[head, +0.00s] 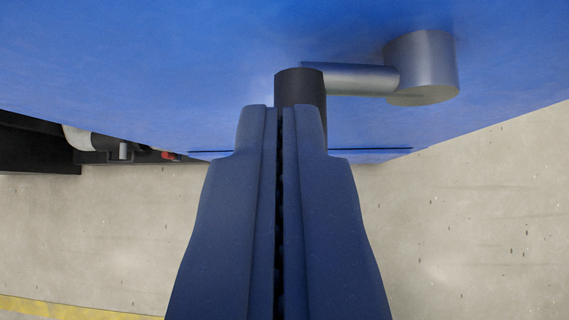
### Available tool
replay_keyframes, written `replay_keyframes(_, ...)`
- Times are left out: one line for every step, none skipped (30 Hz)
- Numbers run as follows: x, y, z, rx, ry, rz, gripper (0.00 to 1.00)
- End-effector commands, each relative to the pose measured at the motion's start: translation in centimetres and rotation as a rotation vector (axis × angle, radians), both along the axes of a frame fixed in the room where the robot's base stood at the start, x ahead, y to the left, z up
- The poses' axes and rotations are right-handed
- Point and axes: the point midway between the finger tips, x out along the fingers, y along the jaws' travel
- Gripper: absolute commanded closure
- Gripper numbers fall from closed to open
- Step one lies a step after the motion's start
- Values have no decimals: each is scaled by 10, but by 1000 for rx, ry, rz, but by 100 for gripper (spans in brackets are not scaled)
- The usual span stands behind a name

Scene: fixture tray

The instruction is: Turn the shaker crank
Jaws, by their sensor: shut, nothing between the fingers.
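The shaker crank shows in the head view, with a silver round hub (421,68) at the upper right and a silver arm (350,78) running left from it. A dark cylindrical handle (299,88) stands at the arm's left end. My gripper (280,108) is dark blue and shut, with nothing between its fingers. Its fingertips overlap the lower part of the handle in the picture. I cannot tell whether they touch it. The handle's lower part is hidden behind the fingertips.
A large blue surface (150,60) fills the top of the view around the crank. Dark equipment (35,145) with a small red part (171,155) is at the left. Pale speckled floor (470,220) lies below, with a yellow stripe (60,309) at lower left.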

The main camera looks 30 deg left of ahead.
Motion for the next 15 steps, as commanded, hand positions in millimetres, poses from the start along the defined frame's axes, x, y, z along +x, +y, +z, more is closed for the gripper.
replay_keyframes(-1, 1, 14, -2, -1, 1, 100)
replay_keyframes(-5, 2, 15, -2, -1, 1, 100)
replay_keyframes(-9, 4, 18, -2, -2, 1, 100)
replay_keyframes(-12, 6, 21, -2, -3, 2, 100)
replay_keyframes(-15, 7, 25, -2, -4, 1, 100)
replay_keyframes(-19, 8, 28, -2, -3, 0, 100)
replay_keyframes(-22, 10, 31, -2, -3, 0, 100)
replay_keyframes(-25, 11, 34, -1, -2, 0, 100)
replay_keyframes(-29, 13, 38, -1, -2, 0, 100)
replay_keyframes(-32, 14, 41, -1, -2, 0, 100)
replay_keyframes(-34, 15, 44, -2, -2, 1, 100)
replay_keyframes(-38, 17, 50, -3, -4, 1, 100)
replay_keyframes(-41, 18, 53, -4, -5, 1, 100)
replay_keyframes(-43, 19, 56, -4, -6, 1, 100)
replay_keyframes(-46, 20, 60, -4, -6, 1, 100)
